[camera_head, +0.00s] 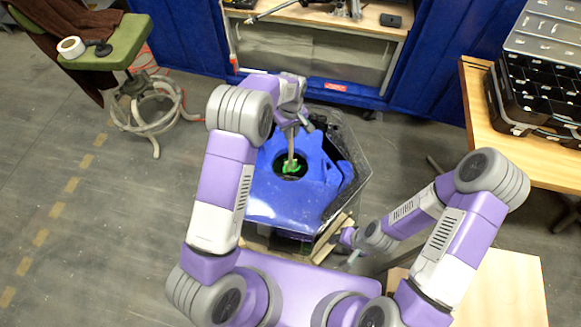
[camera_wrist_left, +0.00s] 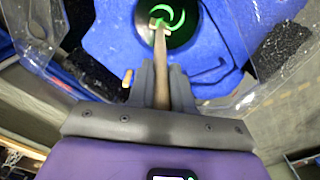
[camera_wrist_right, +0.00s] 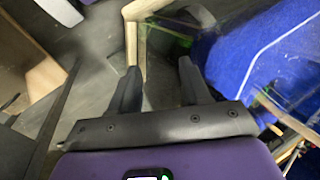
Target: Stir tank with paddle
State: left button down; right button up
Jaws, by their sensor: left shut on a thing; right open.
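The tank has a blue top (camera_head: 285,205) with a round dark opening (camera_head: 279,167) and clear side panels. A wooden paddle (camera_head: 291,147) reaches down into the opening, where bright green shows around its lower end. My left gripper (camera_head: 297,124) is above the tank and shut on the paddle's shaft. In the left wrist view the shaft (camera_wrist_left: 160,65) runs from between the fingers to the green swirl (camera_wrist_left: 168,17) in the opening. My right gripper (camera_head: 352,248) is low at the right of the tank, open and empty. In the right wrist view its fingers (camera_wrist_right: 162,85) are apart.
A wooden frame piece (camera_wrist_right: 134,35) stands close to my right fingers, beside the tank's blue side (camera_wrist_right: 250,50). A green chair (camera_head: 115,42) is at the back left. A wooden table (camera_head: 510,150) with black cases (camera_head: 540,85) is at the right. Floor at left is clear.

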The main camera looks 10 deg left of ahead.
pick_arm(q)
jog(key=shift+s, duration=2.3)
jog(key=w+d, duration=0.2)
jog(key=d, duration=0.1)
jog(key=shift+w, duration=0.2)
